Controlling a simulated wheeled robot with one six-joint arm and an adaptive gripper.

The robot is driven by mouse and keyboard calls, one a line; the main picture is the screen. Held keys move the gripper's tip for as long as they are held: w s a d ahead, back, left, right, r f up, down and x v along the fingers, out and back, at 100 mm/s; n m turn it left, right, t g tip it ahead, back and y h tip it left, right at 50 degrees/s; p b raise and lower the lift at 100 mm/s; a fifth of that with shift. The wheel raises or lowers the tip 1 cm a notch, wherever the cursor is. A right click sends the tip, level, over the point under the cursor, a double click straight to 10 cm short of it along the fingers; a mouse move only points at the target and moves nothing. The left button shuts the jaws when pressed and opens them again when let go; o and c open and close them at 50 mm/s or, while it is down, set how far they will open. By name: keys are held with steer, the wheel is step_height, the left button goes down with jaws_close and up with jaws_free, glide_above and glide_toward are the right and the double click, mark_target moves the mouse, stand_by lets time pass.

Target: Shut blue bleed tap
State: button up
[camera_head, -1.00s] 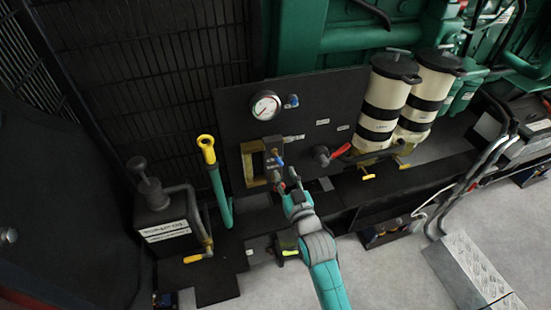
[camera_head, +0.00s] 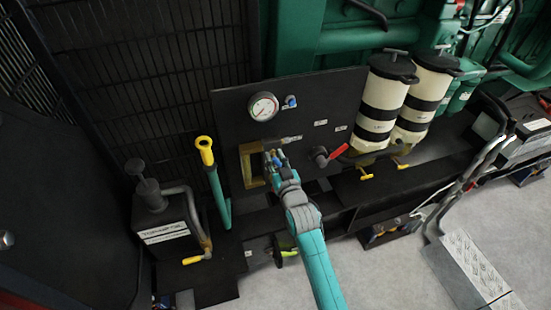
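The blue tap (camera_head: 276,159) is a small blue handle on the front of the black panel, beside the yellow frame. My gripper (camera_head: 275,162) is at the end of my teal arm, right at this tap and overlapping it in the picture. The gripper hides most of the tap and its fitting. I cannot tell whether the fingers touch the handle, or whether they are open or shut. Another small blue knob (camera_head: 291,101) sits higher on the panel, right of the round gauge.
The black panel (camera_head: 232,118) carries a round gauge (camera_head: 263,106) and a red lever (camera_head: 339,151). Two cream filter canisters (camera_head: 383,97) stand at right. A yellow-topped teal handle (camera_head: 207,150) and a hand pump (camera_head: 158,215) stand at left. Grey floor (camera_head: 385,275) is open in front.

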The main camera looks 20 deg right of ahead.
jaws_close()
steer(key=shift+m, duration=0.4)
steer(key=m, duration=1)
steer(key=shift+m, duration=0.4)
steer(key=m, duration=0.6)
steer(key=shift+m, duration=0.3)
steer(key=m, duration=0.4)
steer(key=shift+f+m, duration=0.1)
steer(key=shift+m, duration=0.3)
steer(key=shift+m, duration=0.3)
